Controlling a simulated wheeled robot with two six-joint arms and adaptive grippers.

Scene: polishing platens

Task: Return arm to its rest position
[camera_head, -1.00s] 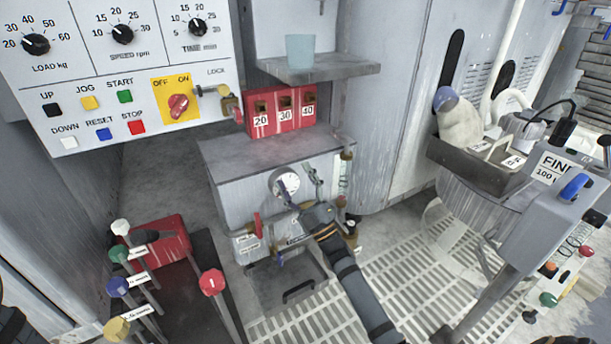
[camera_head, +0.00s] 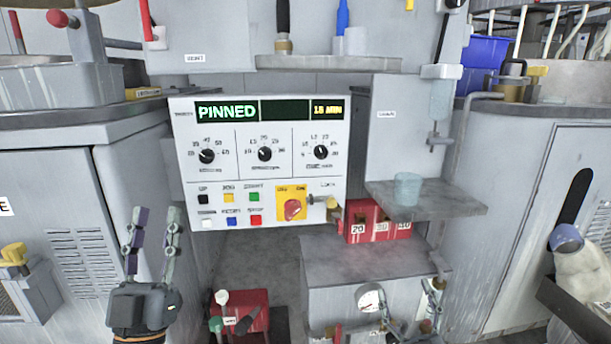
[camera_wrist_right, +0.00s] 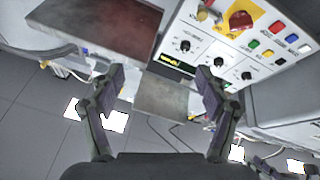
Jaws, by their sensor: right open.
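My left gripper (camera_head: 157,215) stands upright at the lower left in the head view. Its two dark fingers point up and are apart, with nothing between them. My right gripper (camera_head: 411,294) shows at the bottom edge, right of centre, in front of the grey cabinet (camera_head: 345,262) with the gauge. Most of that arm is cut off by the frame. In the right wrist view the right gripper (camera_wrist_right: 160,82) has its fingers wide apart and empty. The control panel (camera_wrist_right: 222,55) appears upside down beyond them.
The control panel (camera_head: 262,170) reads PINNED. A grey shelf (camera_head: 450,204) with a pale blue cup (camera_head: 407,188) juts out above the right gripper. A red box (camera_head: 243,305) with levers stands right of the left gripper.

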